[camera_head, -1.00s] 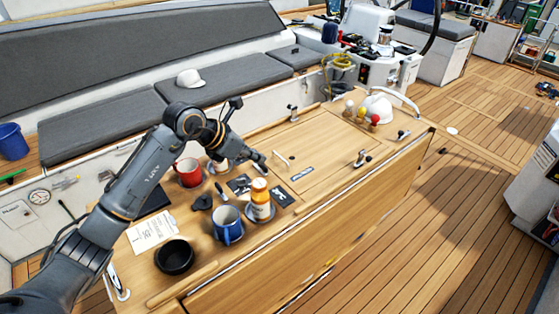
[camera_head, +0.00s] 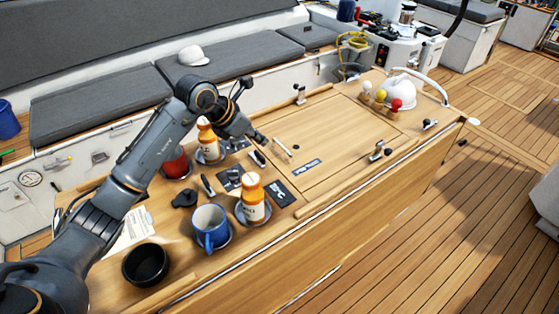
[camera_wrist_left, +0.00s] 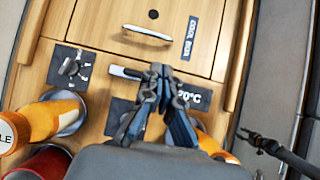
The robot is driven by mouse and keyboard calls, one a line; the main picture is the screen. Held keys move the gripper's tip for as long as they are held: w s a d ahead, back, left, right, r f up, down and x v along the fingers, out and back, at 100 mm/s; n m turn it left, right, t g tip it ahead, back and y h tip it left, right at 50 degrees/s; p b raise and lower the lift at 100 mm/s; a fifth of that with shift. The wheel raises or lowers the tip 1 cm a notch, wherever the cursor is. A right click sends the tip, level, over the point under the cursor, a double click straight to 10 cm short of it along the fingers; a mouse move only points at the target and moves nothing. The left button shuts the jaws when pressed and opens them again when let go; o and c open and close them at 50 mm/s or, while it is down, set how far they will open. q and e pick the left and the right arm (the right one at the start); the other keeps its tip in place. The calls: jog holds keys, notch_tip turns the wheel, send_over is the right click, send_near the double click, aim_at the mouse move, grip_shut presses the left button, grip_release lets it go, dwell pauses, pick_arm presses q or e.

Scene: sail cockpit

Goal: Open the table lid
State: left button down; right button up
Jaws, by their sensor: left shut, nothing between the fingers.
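The table lid (camera_head: 335,130) is a flat wooden panel in the table top, lying closed. A small bar handle (camera_head: 282,147) stands at its left end, beside the "COOL BOX" label (camera_head: 307,166). In the left wrist view the handle (camera_wrist_left: 147,34) lies ahead of the fingertips. My left gripper (camera_head: 262,139) is shut and empty, just left of the handle and apart from it. Its closed fingers also show in the left wrist view (camera_wrist_left: 160,72), over the small dark panels beside the lid.
Two orange bottles (camera_head: 254,205), a blue mug (camera_head: 210,228), a red mug (camera_head: 176,164) and a black bowl (camera_head: 146,264) crowd the table left of the lid. Latches (camera_head: 378,151) sit at the lid's sides.

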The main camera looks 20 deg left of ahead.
aim_at(286, 159)
pick_arm(q)
jog(key=x, duration=0.3)
jog(key=shift+s+a+f+p, duration=0.15)
jog(key=shift+p, duration=0.2)
jog(key=p+x, duration=0.2)
jog(key=x, duration=0.5)
jog(key=shift+w+f, duration=0.25)
jog(key=shift+f, duration=0.2)
pick_arm(e)
jog(key=shift+w+a+r, duration=0.25)
jog(key=shift+w+r, duration=0.7)
jog(key=shift+r, duration=0.1)
